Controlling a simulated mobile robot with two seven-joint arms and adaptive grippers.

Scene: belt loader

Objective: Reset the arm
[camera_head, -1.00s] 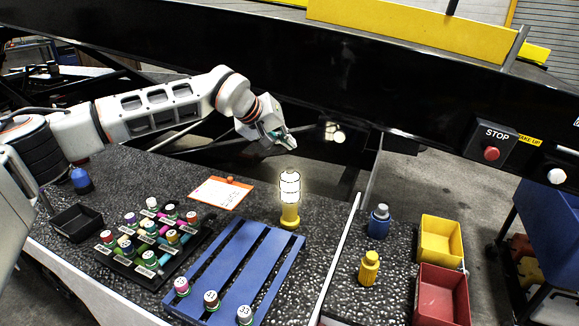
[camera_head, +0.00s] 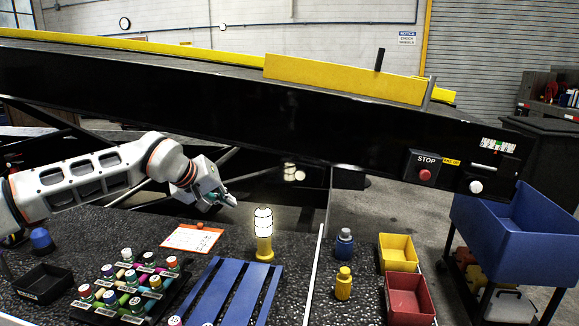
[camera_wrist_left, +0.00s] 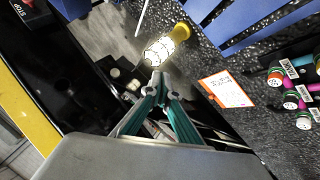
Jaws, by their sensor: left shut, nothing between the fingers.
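My left arm comes in from the left in the head view, stretched over the back of the dark speckled table (camera_head: 205,258). Its gripper (camera_head: 231,203) is shut and empty, held in the air to the left of the lit lamp with a yellow base (camera_head: 264,236). In the left wrist view the two teal fingers of the gripper (camera_wrist_left: 158,80) meet at their tips, and the lamp (camera_wrist_left: 166,46) shows just beyond them. The gripper appears apart from the lamp. My right gripper is in neither view.
An orange-edged card (camera_head: 191,238) lies below the gripper. A rack of colored bottles (camera_head: 130,290), a blue slatted tray (camera_head: 228,295) and a black bin (camera_head: 42,284) stand in front. Yellow (camera_head: 398,253) and red (camera_head: 410,300) bins are right. The black belt loader (camera_head: 250,120) runs behind.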

